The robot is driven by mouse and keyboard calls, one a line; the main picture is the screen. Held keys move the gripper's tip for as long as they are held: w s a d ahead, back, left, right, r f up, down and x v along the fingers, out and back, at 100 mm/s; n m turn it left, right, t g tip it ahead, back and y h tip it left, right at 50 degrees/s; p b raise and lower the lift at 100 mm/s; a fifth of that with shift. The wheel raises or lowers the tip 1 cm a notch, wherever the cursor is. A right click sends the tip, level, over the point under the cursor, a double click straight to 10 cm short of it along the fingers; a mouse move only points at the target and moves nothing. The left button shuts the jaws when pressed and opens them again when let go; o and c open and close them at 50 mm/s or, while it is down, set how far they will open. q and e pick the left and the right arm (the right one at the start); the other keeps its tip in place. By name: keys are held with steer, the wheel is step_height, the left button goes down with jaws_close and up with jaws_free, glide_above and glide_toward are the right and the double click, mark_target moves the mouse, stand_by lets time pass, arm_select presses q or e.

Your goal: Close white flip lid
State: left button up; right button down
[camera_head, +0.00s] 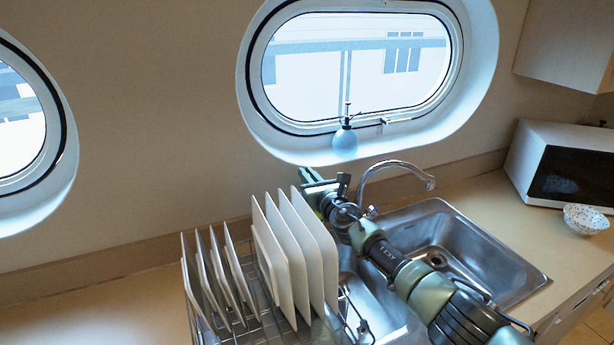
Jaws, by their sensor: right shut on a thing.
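My right arm comes in from the lower right and reaches over the sink. Its gripper (322,187) is behind the white plates, close to the wall and left of the faucet. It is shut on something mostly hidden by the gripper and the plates. A small yellow-green patch shows just below the gripper, but I cannot tell what it belongs to. I cannot make out a white flip lid in this view. My left gripper is not in view.
White plates (317,240) stand upright in a wire dish rack (262,325), close to the right gripper. A faucet (392,165) rises beside it over the steel sink (470,245). A spray bottle (345,144) stands on the porthole sill. A microwave (530,150) and speckled bowl (586,219) are at right.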

steer(key=m, duration=0.1)
steer(key=d+m+b, duration=0.1)
steer(key=m, duration=0.1)
steer(key=shift+w+f, duration=0.1)
steer(key=shift+w, duration=0.1)
steer(key=shift+w+d+f+m, duration=0.1)
steer(key=shift+d+m, duration=0.15)
steer(key=shift+m, duration=0.6)
steer(key=shift+w+d+f+m, duration=0.1)
steer(key=shift+d+m, duration=0.15)
steer(key=shift+m, duration=0.6)
steer(key=c, duration=1.5)
jaws_free()
steer(key=shift+r, duration=0.1)
steer(key=shift+s+d+r+p, duration=0.15)
steer(key=shift+s+d+p, duration=0.2)
steer(key=shift+s+p, duration=0.2)
steer(key=shift+f+p+v, duration=0.15)
steer(key=shift+p+v, duration=0.45)
steer(key=shift+v, duration=1.05)
steer(key=shift+f+p+v, duration=0.1)
steer(key=shift+p+v, duration=0.5)
steer(key=shift+v, duration=1.05)
